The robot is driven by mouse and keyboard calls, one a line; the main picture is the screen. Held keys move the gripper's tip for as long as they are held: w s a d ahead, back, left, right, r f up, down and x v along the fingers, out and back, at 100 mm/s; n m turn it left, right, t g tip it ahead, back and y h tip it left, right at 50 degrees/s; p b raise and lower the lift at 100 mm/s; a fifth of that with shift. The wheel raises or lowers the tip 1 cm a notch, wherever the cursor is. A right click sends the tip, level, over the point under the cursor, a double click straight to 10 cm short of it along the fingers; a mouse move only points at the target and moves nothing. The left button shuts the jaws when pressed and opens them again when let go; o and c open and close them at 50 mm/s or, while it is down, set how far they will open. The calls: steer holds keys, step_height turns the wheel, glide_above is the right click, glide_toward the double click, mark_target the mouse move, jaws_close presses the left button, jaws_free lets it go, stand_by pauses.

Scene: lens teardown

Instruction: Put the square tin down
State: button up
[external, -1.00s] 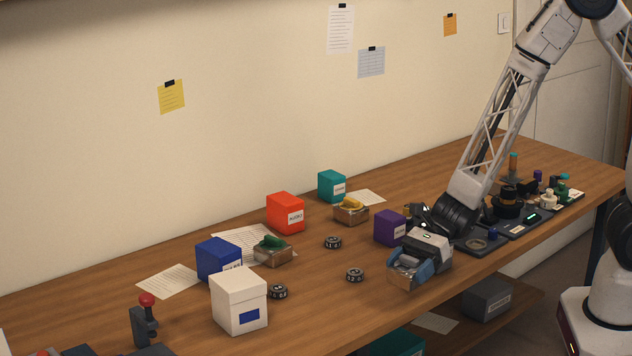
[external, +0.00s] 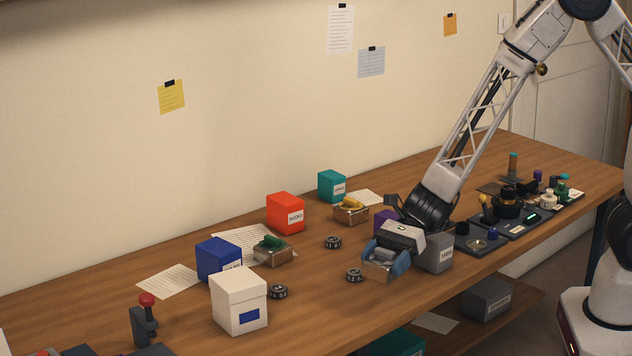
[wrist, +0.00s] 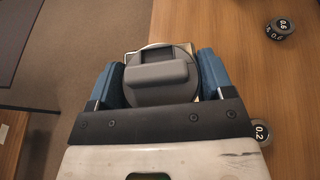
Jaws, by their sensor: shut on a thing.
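The square tin (external: 377,273) is a metal box with a grey round top and a raised grey grip (wrist: 158,82). My gripper (external: 387,261) points down over it, with a blue finger on each side, shut on it. In the wrist view my gripper (wrist: 160,88) covers much of the tin, and only a thin rim shows past the grey top. The tin is near the front edge of the wooden table (external: 325,300). I cannot tell whether its underside touches the wood.
A small dark dial (external: 355,275) lies just left of the tin, another (external: 333,242) farther back. A grey labelled box (external: 437,252) stands close on the right, a purple box (external: 384,220) behind. Tins with green (external: 272,250) and yellow (external: 351,211) tops stand farther back.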

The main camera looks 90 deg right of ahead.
steer(key=w+a+r+n+g, duration=0.1)
steer(key=w+a+r, duration=0.1)
steer(key=w+r, duration=0.1)
steer(key=w+a+r+n+g, duration=0.1)
steer(key=w+a+r, duration=0.1)
steer(key=w, duration=0.4)
steer(key=w+a+r+n+g+y, duration=0.1)
steer(key=w+a+r, duration=0.1)
steer(key=w, duration=0.3)
steer(key=shift+w+r, duration=0.25)
steer(key=shift+r, duration=0.65)
steer(key=shift+w, duration=0.1)
glide_above(237, 278)
steer(key=shift+a+f, duration=0.1)
steer(key=shift+f, duration=0.7)
steer(key=shift+f, duration=1.75)
steer(key=shift+f, duration=0.15)
steer(key=o, duration=1)
